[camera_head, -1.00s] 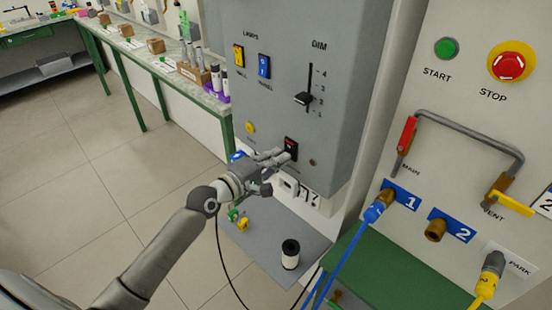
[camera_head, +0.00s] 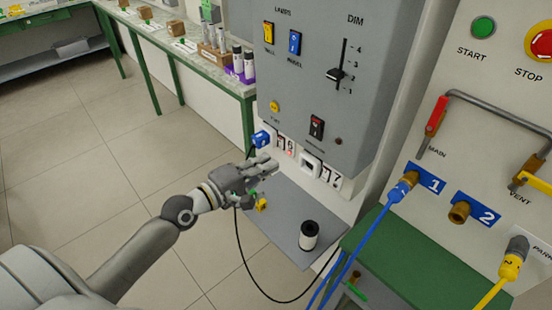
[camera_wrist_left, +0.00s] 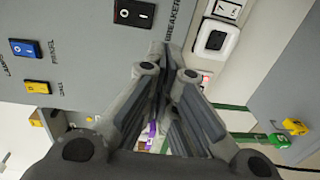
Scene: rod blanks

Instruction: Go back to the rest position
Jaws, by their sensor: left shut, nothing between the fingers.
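My left gripper (camera_head: 268,165) is shut and empty. In the head view it hangs in front of the lower wall, above the grey shelf and below the grey control box (camera_head: 300,95). It stands apart from the breaker switch (camera_head: 316,126). In the left wrist view the closed fingers (camera_wrist_left: 165,55) point up the picture, beside the black breaker switch (camera_wrist_left: 134,12) and a white socket (camera_wrist_left: 216,38). My right gripper is not in view.
A grey shelf (camera_head: 278,222) with a black-and-white spool (camera_head: 309,235) lies below my gripper. A blue plug (camera_head: 262,139) sits in the wall, its black cable hanging down. Blue and yellow hoses hang at the panel on the right. Floor at left is clear.

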